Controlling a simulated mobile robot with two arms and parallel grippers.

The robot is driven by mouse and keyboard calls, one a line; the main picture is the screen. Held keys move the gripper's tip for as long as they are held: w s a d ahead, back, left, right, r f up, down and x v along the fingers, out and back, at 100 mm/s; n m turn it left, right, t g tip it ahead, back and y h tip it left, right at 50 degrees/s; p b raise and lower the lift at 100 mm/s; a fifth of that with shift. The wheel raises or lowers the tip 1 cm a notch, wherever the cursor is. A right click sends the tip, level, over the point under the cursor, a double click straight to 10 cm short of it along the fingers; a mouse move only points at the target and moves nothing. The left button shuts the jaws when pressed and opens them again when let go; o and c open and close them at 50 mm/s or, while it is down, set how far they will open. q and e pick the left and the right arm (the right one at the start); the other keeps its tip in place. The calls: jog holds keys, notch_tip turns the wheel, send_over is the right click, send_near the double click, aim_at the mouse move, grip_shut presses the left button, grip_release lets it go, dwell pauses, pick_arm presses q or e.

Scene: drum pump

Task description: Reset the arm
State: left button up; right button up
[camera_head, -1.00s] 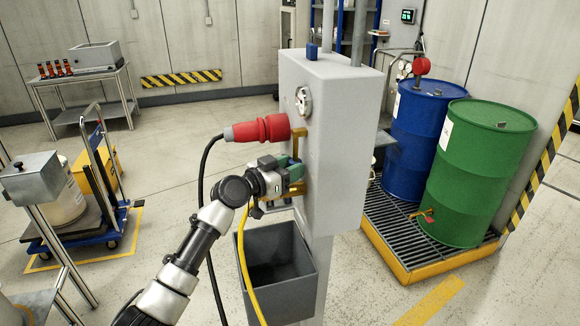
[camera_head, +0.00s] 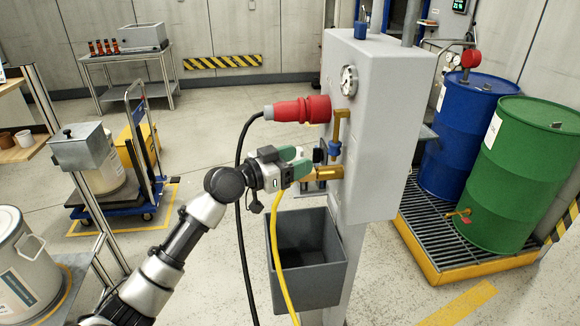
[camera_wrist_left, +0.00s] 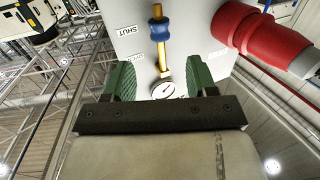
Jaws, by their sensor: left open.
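My left gripper (camera_head: 318,162) is in front of the grey control box (camera_head: 372,120), at the lower left of its face. In the left wrist view its two green fingers (camera_wrist_left: 162,84) stand apart with a gap between them. A round gauge (camera_wrist_left: 163,88) shows in that gap, below a brass pipe with a blue handle (camera_wrist_left: 158,30). In the head view the blue valve (camera_head: 334,149) and a brass fitting (camera_head: 325,173) are close by the fingertips. I see no object held. My right gripper is out of view.
A red plug (camera_head: 300,109) with a black cable sticks out above my left gripper. A grey bin (camera_head: 308,290) and yellow hose (camera_head: 281,240) are below. A blue drum (camera_head: 455,140) and green drum (camera_head: 520,180) stand right.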

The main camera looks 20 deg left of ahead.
pick_arm(q)
jog(key=shift+s+a, duration=0.4)
jog(key=shift+s, duration=0.2)
